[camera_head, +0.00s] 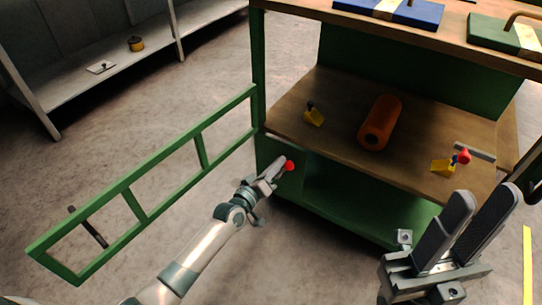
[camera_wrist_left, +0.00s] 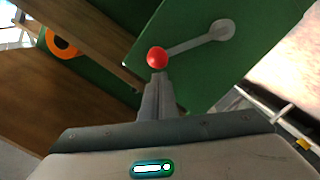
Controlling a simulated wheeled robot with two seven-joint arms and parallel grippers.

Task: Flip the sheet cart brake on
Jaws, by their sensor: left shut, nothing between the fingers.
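A red-knobbed lever (camera_head: 289,166) is on the green end panel of the cart (camera_head: 278,166). In the left wrist view its red knob (camera_wrist_left: 157,57) sits at the end of a grey arm (camera_wrist_left: 192,43) that slopes up right to a round pivot (camera_wrist_left: 222,30). My left gripper (camera_head: 277,168) is shut and empty, with its tips right at the knob; it also shows in the left wrist view (camera_wrist_left: 157,80). I cannot tell whether they touch. My right gripper (camera_head: 474,215) is open and empty at the lower right, in front of the cart.
A green rail frame (camera_head: 135,205) juts left from the cart, beside my left arm. A grey rack (camera_head: 115,50) stands behind. The floor between is clear.

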